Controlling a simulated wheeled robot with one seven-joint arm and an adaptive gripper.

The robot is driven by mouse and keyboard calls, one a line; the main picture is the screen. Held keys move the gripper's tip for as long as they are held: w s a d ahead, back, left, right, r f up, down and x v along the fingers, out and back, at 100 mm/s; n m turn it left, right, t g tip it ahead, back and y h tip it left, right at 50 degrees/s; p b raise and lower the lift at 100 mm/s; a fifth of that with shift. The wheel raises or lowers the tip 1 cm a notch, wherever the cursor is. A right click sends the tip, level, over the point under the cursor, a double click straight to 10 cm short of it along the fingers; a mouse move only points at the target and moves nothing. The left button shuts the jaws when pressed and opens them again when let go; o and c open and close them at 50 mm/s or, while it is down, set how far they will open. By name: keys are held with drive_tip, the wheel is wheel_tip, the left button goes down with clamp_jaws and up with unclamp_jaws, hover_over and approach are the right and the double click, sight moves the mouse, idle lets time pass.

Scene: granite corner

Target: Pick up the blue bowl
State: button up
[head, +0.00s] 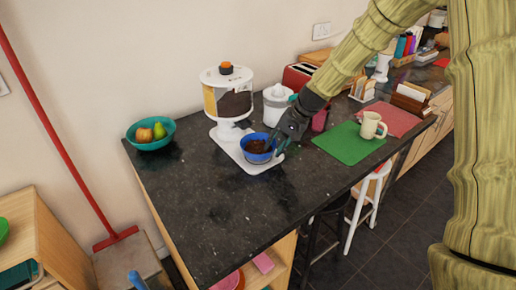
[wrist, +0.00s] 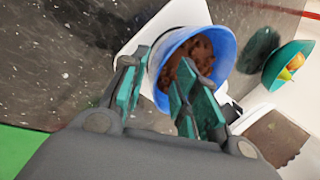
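The blue bowl (head: 257,148) sits on the white base (head: 226,143) of a dispenser on the dark counter. It holds brown pieces, which also show inside the bowl in the wrist view (wrist: 223,52). My gripper (head: 279,146) is at the bowl's right side in the head view. In the wrist view, its teal-padded fingers (wrist: 160,95) are spread apart. One finger appears outside the bowl's near rim and the other over its inside, with the rim between them. I cannot tell whether either finger touches the bowl.
The dispenser (head: 228,95) stands just behind the bowl. A teal fruit bowl (head: 150,144) is at the left. A green mat (head: 340,144) and a cream mug (head: 371,126) lie to the right. The counter's front left is clear.

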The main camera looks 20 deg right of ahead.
sight(258, 150)
drive_tip(key=shift+s+a+f, duration=0.1)
drive_tip(key=shift+s+f, duration=0.05)
drive_tip(key=shift+s, duration=0.05)
drive_tip(key=shift+a+f, duration=0.15)
drive_tip(key=shift+f, duration=0.2)
drive_tip(key=shift+w+a+f+p, duration=0.2)
drive_tip(key=shift+w+f, duration=0.15)
drive_tip(key=shift+f, duration=0.2)
drive_tip(key=shift+w+a+f+p, duration=0.1)
drive_tip(key=shift+w+f+p, duration=0.15)
drive_tip(key=shift+f, duration=0.25)
drive_tip(key=shift+s+r, duration=0.15)
drive_tip(key=c, duration=0.4)
clamp_jaws()
